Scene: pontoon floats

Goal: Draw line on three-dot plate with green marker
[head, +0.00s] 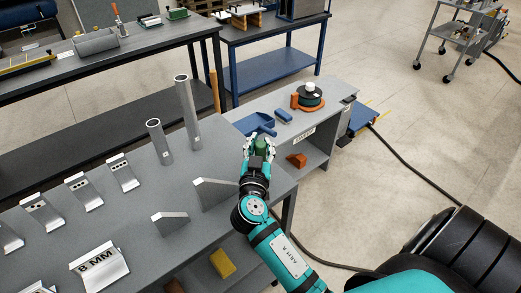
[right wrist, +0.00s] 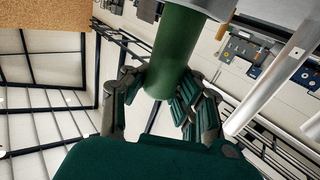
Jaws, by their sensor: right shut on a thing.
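My right gripper (head: 260,146) is over the far right end of the grey table, shut on a green cylinder, the green marker (head: 262,143). In the right wrist view the green marker (right wrist: 172,52) stands between the fingers of the right gripper (right wrist: 165,95); its far end runs out of the picture. Several bent metal plates with dark dots lie in a row on the table's left, such as this dotted plate (head: 122,174) and this dotted plate (head: 84,192). They are apart from the gripper. The dots are too small to tell which plate is the three-dot plate. My left gripper is not in view.
A plate marked 8 MM (head: 100,267) lies at the table's (head: 150,200) front. Two upright plates, a nearer (head: 170,223) and a farther one (head: 213,194), stand left of my right arm. A tall tube (head: 187,112) and a short tube (head: 159,142) stand farther back.

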